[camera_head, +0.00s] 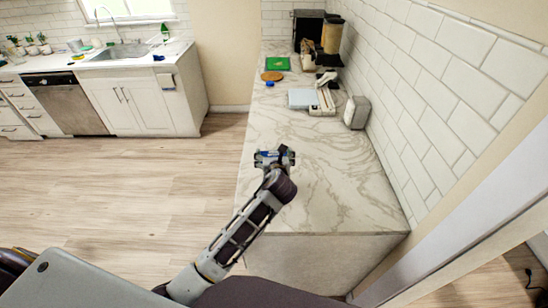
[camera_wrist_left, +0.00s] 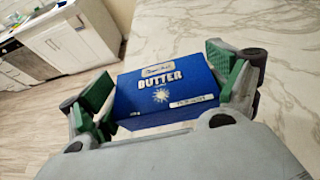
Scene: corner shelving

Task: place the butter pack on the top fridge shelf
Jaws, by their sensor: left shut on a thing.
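The butter pack (camera_wrist_left: 165,88) is a blue box with white "BUTTER" lettering. In the left wrist view it sits between the green pads of my left gripper (camera_wrist_left: 163,97), which is shut on it. In the head view my left gripper (camera_head: 274,158) is over the left edge of the marble counter; a little blue shows at its fingers, and the pack is mostly hidden there. My right gripper is not in view. No fridge or fridge shelf can be made out in either view.
The marble counter (camera_head: 325,190) is bare at its near end. Farther back stand a white toaster-like appliance (camera_head: 357,112), a white scale (camera_head: 302,98), a green board (camera_head: 278,64) and a dark coffee machine (camera_head: 308,28). A tiled wall bounds the right. Open wooden floor (camera_head: 130,185) lies left.

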